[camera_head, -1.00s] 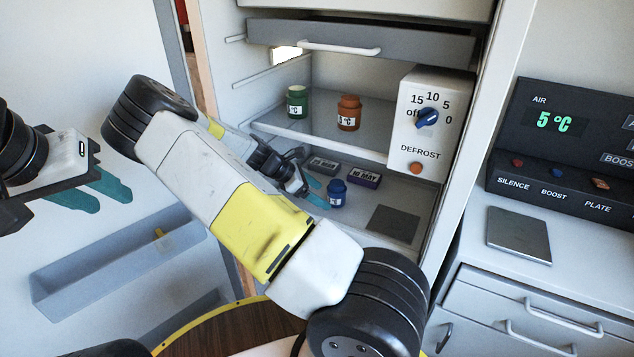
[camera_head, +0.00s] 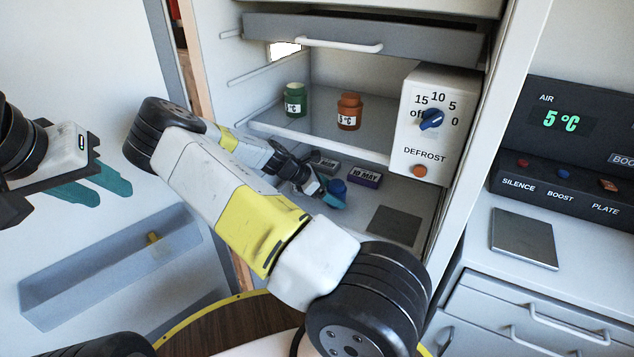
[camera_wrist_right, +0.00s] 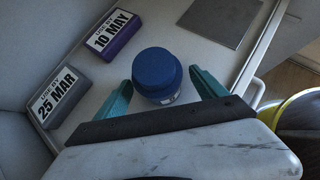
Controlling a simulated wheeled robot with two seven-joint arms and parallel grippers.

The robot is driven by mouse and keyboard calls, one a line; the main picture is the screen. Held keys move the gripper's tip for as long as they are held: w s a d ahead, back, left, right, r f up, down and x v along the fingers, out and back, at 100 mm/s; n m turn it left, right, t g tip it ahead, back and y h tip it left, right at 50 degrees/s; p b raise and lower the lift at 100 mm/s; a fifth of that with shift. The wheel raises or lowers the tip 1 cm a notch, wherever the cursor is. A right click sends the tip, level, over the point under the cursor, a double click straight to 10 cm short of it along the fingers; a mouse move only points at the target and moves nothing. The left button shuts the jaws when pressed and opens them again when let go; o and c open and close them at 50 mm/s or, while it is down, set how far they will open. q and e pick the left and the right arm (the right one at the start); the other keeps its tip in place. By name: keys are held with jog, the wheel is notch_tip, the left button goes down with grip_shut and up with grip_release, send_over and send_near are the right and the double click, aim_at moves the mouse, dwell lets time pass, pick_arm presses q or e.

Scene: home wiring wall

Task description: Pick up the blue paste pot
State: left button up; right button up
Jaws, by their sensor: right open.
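The blue paste pot (camera_head: 335,190) stands upright on the lower shelf of the fridge, partly hidden by my right gripper in the head view. In the right wrist view the blue pot (camera_wrist_right: 157,74) is between the two teal fingers of my right gripper (camera_wrist_right: 160,92). The fingers are open, one on each side of the pot, with gaps visible. The fingertips are mostly hidden in the head view, where my right gripper (camera_head: 322,196) reaches the pot. My left gripper (camera_head: 98,190) is at the far left, away from the pot, its teal fingers seen close together.
A grey block marked 25 MAR (camera_wrist_right: 60,96) and a purple block marked 10 MAY (camera_wrist_right: 113,36) lie behind the pot. A green pot (camera_head: 295,99) and an orange pot (camera_head: 348,112) stand on the shelf above. A dark plate (camera_head: 394,226) lies to the right.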

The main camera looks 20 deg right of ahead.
jog(key=shift+x, duration=0.9)
jog(key=shift+c, duration=0.2)
grip_shut()
